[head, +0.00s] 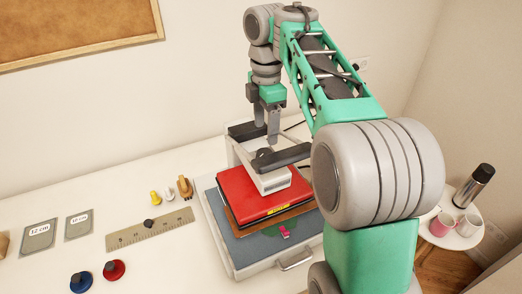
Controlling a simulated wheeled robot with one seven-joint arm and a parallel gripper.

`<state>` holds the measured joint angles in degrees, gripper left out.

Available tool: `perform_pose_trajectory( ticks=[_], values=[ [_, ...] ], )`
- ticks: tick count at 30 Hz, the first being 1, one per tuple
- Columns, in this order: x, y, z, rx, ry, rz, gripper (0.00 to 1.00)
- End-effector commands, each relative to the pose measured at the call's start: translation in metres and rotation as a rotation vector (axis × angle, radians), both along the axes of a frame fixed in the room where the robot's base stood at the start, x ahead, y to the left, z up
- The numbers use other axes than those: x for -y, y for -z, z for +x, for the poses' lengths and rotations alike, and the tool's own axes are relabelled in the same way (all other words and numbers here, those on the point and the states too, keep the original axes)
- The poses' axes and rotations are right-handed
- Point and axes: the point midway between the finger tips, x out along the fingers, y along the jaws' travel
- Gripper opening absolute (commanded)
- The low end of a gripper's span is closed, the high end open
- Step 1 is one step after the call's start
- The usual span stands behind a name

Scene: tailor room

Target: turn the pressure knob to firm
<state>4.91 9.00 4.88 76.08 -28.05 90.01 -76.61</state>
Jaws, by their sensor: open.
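A white press (283,181) stands on the white table, with dark grey bars on its upper part. A small dark knob (264,153) shows on top of the press head, between the bars. Its marks and setting are too small to read. My gripper (267,131) points down just above the knob, with its two grey fingers apart and nothing seen between them. I cannot tell whether a fingertip touches the knob.
A ruler (150,230), size cards (39,236), small pegs (168,194) and red and blue knobbed discs (112,270) lie left. A round side table (457,239) with flask and mugs stands right.

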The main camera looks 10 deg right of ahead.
Motion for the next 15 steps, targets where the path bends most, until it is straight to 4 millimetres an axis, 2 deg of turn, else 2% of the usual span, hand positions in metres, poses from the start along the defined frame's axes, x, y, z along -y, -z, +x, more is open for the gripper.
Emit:
perform_pose_trajectory(
  ticks=[10, 15],
  values=[
    [-0.003, 0.060, 0.001, -0.001, -0.030, 0.000, 0.62],
    [-0.003, 0.077, 0.002, 0.001, -0.028, 0.000, 0.62]
  ],
)
